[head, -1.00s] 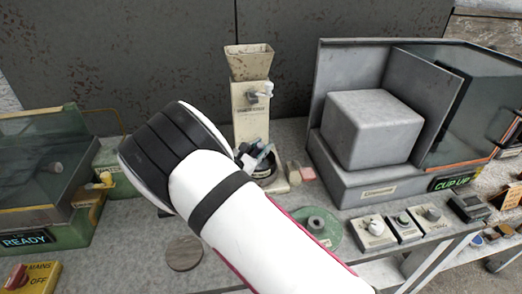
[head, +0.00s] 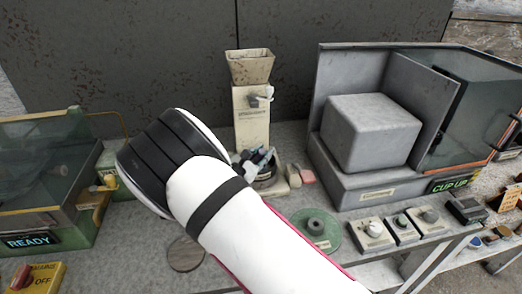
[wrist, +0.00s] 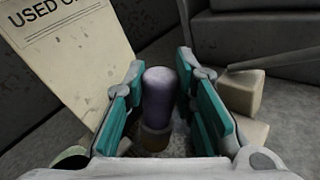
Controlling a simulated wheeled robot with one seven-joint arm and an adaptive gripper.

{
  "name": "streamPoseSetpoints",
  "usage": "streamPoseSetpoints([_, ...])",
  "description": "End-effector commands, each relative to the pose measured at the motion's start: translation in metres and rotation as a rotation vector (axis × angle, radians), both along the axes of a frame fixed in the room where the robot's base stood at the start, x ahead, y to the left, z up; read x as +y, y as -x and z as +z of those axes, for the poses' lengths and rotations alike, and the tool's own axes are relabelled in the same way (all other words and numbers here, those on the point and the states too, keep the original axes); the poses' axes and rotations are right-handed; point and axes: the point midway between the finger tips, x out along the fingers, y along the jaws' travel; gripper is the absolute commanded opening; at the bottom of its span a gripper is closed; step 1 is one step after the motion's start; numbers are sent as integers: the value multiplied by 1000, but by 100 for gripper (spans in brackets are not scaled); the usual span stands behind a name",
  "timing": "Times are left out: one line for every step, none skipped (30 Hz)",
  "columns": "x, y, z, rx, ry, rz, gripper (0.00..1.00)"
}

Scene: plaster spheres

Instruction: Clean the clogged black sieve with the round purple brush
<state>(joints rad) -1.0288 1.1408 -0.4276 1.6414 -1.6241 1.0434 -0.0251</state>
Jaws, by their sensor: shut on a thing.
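My gripper (wrist: 161,66) is shut on the round purple brush (wrist: 158,97), with a teal-padded finger on each side of its upright purple handle. A brownish band shows at the brush's lower end; its bristles are hidden. In the head view my gripper (head: 256,160) is small and partly behind my white arm, low in front of a cream machine. A dark round rim, perhaps the black sieve (head: 266,182), shows just under the gripper. Its mesh and any clog cannot be made out. Whether the brush touches it cannot be told.
The cream hopper machine (head: 250,110) stands close behind the gripper. A green disc (head: 318,228) lies nearer the front. A big grey housing (head: 372,130) stands right, a READY cabinet (head: 45,190) left.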

Motion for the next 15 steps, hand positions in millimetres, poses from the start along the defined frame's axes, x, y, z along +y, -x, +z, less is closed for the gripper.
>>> streamPoseSetpoints([-1,4,1,0,1,0,0])
streamPoseSetpoints([-1,5,1,1,2,0,0])
streamPoseSetpoints([-1,6,1,0,1,0,0])
streamPoseSetpoints([-1,6,0,0,1,0,0])
streamPoseSetpoints([-1,5,0,0,1,0,0])
streamPoseSetpoints([-1,5,0,0,1,0,0])
streamPoseSetpoints([-1,5,0,0,1,0,0])
streamPoseSetpoints([-1,5,0,0,1,0,0])
streamPoseSetpoints([-1,5,0,0,1,0,0])
streamPoseSetpoints([-1,5,0,0,1,0,0])
streamPoseSetpoints([-1,5,0,0,1,0,0])
streamPoseSetpoints([-1,4,0,0,0,0,0])
streamPoseSetpoints([-1,3,1,0,0,0,0])
streamPoseSetpoints([-1,2,2,0,-1,0,0])
streamPoseSetpoints([0,0,3,-1,-2,0,0])
